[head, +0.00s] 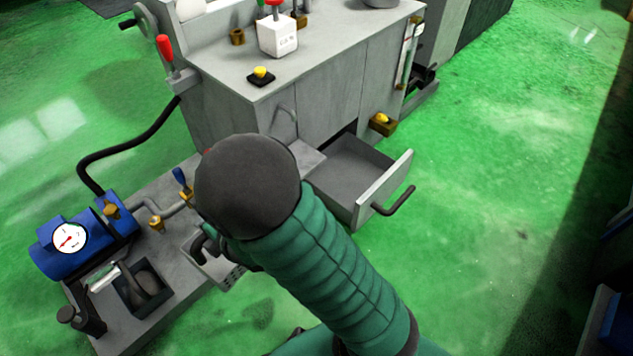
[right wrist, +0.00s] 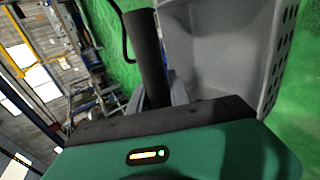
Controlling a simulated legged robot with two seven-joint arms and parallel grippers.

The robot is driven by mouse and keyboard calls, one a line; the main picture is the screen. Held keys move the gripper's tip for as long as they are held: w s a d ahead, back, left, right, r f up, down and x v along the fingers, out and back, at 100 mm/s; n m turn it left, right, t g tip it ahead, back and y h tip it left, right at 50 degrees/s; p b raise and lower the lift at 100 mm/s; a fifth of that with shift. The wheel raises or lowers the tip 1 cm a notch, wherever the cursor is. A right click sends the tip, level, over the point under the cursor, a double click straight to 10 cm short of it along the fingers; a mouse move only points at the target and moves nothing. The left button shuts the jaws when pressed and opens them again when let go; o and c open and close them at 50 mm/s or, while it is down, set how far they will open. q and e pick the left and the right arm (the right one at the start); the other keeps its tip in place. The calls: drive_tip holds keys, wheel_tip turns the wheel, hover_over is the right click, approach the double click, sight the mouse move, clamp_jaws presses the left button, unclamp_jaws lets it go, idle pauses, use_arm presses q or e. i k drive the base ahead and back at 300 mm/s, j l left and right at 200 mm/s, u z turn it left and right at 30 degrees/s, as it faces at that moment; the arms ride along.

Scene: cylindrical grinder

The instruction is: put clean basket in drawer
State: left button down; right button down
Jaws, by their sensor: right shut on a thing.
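The grey basket (head: 228,276) with small holes in its wall is partly hidden behind my right arm in the head view. In the right wrist view the basket (right wrist: 215,50) fills the upper right, with its perforated side to the right. My right gripper (head: 207,243) is shut on the basket, and the arm covers most of the grip. The drawer (head: 350,167) in the grey cabinet is pulled open and looks empty inside. Its front has a dark handle (head: 393,202). The basket is to the left of the drawer and apart from it. My left gripper is in neither view.
A blue motor with a gauge (head: 68,238) and pipes sits on a grey base plate (head: 175,290) at left. A white box with a red knob (head: 277,35) stands on the cabinet top (head: 335,45). Green floor (head: 500,200) right of the drawer is clear.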

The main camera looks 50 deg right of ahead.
sight(348, 182)
drive_tip(key=l+z, duration=0.3)
drive_tip(key=i+l+z, duration=0.15)
drive_tip(key=l+z, duration=0.2)
drive_tip(key=i+l+z, duration=0.15)
drive_tip(key=l+z, duration=0.15)
drive_tip(key=i, duration=0.55)
drive_tip(key=l, duration=0.05)
